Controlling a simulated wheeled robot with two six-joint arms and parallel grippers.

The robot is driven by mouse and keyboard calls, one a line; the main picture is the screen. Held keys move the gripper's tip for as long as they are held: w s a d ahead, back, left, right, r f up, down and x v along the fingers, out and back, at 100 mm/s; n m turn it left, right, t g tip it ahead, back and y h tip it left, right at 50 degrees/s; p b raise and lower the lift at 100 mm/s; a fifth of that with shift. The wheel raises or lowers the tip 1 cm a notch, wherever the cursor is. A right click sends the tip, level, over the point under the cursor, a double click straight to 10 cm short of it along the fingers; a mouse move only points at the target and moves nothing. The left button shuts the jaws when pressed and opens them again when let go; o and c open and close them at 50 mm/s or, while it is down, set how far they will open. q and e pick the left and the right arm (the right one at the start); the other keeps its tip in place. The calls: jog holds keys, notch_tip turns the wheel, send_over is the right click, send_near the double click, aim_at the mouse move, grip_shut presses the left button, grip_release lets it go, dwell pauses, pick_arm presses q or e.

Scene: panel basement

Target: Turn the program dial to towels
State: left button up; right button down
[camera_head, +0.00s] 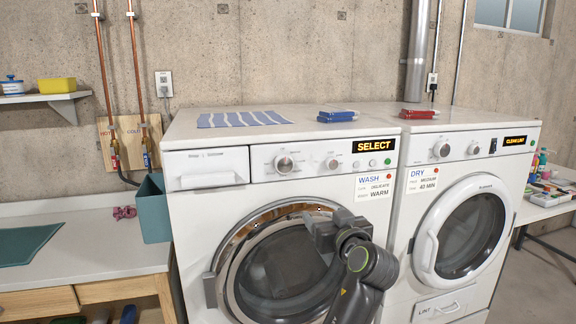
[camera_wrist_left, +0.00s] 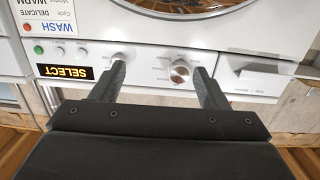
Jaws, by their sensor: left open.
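The washer's large silver dial (camera_head: 284,163) is on the white panel, left of a smaller knob (camera_head: 332,163). The large dial also shows in the left wrist view (camera_wrist_left: 180,72), where the panel appears upside down. My left gripper (camera_wrist_left: 160,72) is open and empty, with the large dial seen between its fingers, nearer the right one. In the head view the left gripper (camera_head: 312,228) is in front of the washer door, below the panel. Dial markings are too small to read. The washer display (camera_head: 374,145) reads SELECT. My right gripper is not in view.
The dryer (camera_head: 460,150) stands right of the washer (camera_head: 190,215), with its own dial (camera_head: 441,149). A striped cloth (camera_head: 243,119) and folded items (camera_head: 338,116) lie on top. A WASH card (camera_head: 374,187) hangs under the display. A teal bin (camera_head: 153,210) stands left.

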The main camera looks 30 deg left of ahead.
pick_arm(q)
jog(key=s+r+n+g+y, duration=0.1)
jog(key=s+r+n+y, duration=0.2)
jog(key=r, duration=0.4)
jog(key=h+p, duration=0.1)
jog(key=p, duration=0.5)
send_near(286, 167)
jog(key=shift+n, duration=0.3)
jog(key=x, duration=0.7)
jog(key=shift+r, duration=0.25)
jog(key=shift+w+a+f+p, duration=0.1)
jog(key=shift+w+a+p, duration=0.25)
jog(key=shift+a, duration=0.1)
jog(key=shift+c, duration=0.2)
jog(key=c, duration=0.9)
jog(key=shift+c, duration=0.2)
